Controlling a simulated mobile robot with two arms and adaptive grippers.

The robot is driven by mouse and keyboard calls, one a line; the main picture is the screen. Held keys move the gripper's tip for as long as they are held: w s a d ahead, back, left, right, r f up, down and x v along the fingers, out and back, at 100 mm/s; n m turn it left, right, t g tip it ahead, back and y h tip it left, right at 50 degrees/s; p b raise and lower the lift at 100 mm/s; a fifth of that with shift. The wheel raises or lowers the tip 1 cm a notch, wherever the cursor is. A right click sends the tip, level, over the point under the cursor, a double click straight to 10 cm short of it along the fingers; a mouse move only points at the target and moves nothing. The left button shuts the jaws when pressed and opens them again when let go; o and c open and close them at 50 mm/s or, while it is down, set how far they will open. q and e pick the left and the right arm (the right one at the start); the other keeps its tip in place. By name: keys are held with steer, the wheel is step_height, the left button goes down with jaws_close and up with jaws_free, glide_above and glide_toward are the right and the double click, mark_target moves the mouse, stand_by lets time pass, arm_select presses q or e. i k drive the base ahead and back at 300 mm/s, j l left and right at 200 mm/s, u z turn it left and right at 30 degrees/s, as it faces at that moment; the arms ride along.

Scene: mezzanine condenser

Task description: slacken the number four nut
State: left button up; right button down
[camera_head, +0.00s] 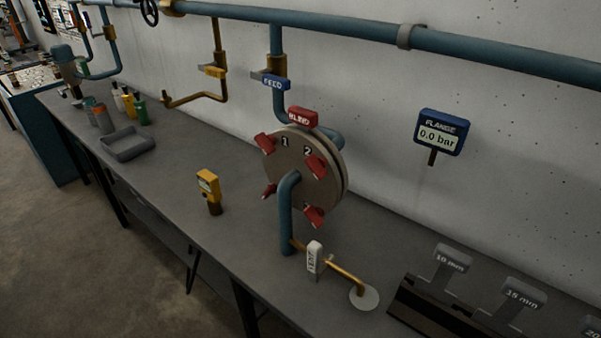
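A round tan flange (295,180) stands upright on the bench, with a red BLIND tag (302,118) on top. Red nuts sit around its face: one at upper left (265,143) by the number 1, one at upper right (316,166) by the number 2, one at lower left (269,191) and one at lower right (313,216). The numbers by the lower two are hidden or too small to read, so I cannot tell which is number four. A blue pipe (286,220) comes out of the flange's middle and bends down. Neither gripper is in view.
A wall gauge (441,133) reads FLANGE 0.0 bar. A white tagged valve (315,260) sits on a brass pipe. A dark rack (425,309) with size-tagged holders, 10 mm and 15 mm, stands at lower right. A yellow device (208,187) and grey tray (127,145) stand left.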

mark_target(272, 188)
steer(key=j+z, duration=0.1)
steer(key=z, duration=0.3)
steer(key=i+j+z, duration=0.1)
steer(key=j+z, duration=0.25)
steer(key=j, duration=0.3)
steer(key=j+z, duration=0.4)
steer(key=j, duration=0.25)
